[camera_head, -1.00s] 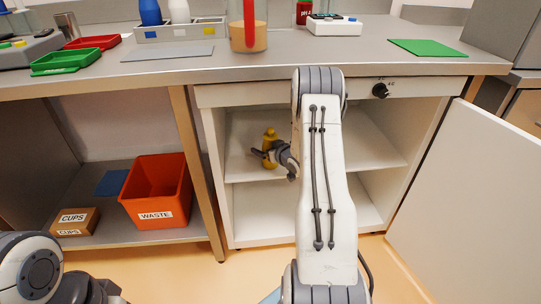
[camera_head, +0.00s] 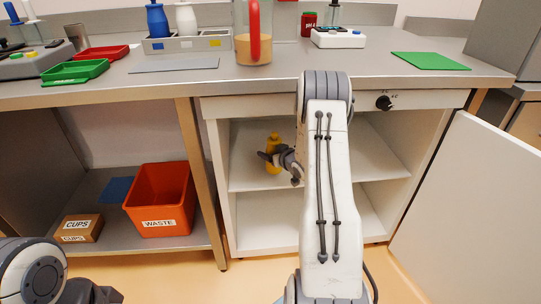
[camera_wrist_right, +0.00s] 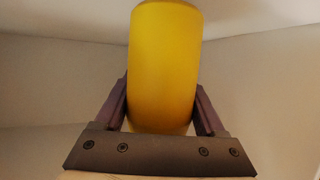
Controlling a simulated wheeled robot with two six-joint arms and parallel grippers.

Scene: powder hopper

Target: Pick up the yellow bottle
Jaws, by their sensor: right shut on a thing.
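The yellow bottle (camera_head: 273,140) stands upright on the upper shelf (camera_head: 250,180) inside the open cabinet. My right gripper (camera_head: 273,160) reaches into the cabinet and is shut on the bottle, with one finger on each side. In the right wrist view the yellow bottle (camera_wrist_right: 164,65) fills the space between the two fingers of my right gripper (camera_wrist_right: 162,105). The bottle's base is hidden or too small to tell if it touches the shelf. Only part of my left arm shows at the lower left; its gripper is out of view.
The cabinet door (camera_head: 470,200) stands open at the right. The counter (camera_head: 330,75) above holds a jug (camera_head: 253,50), a green mat (camera_head: 430,61) and trays. An orange waste bin (camera_head: 160,200) and a cups box (camera_head: 82,228) sit on the left lower shelf.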

